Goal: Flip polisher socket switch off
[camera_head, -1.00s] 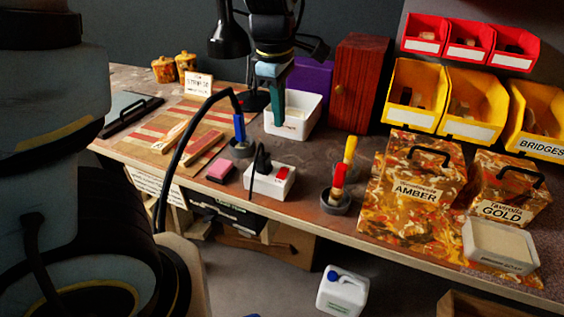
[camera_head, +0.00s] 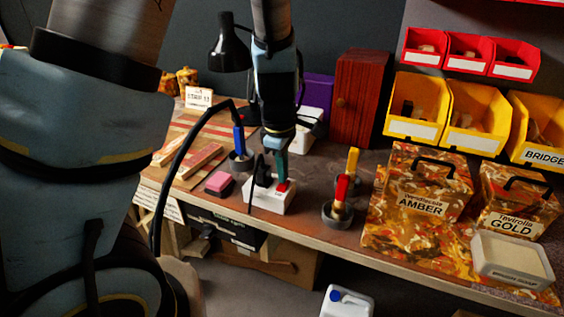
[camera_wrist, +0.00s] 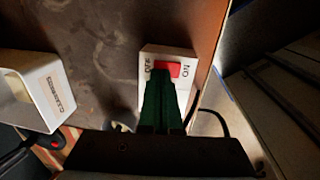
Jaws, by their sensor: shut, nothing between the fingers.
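The socket (camera_head: 268,196) is a white box on the bench near its front edge, with a black plug (camera_head: 261,168) on its left end and a red switch (camera_head: 283,186) on its right end. My gripper (camera_head: 281,178) is shut and empty, pointing down with its green fingertips at the red switch. In the wrist view the fingers (camera_wrist: 163,100) lie over the socket (camera_wrist: 154,56), right beside the red switch (camera_wrist: 174,70), between printed labels; one reads "ON". I cannot tell whether the tips touch the switch, and they hide part of the socket.
A pink block (camera_head: 219,183) and a grey cup with a blue-handled tool (camera_head: 239,141) stand left of the socket. A cup with a red-handled tool (camera_head: 341,188) stands right. A thick black cable runs at the left.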

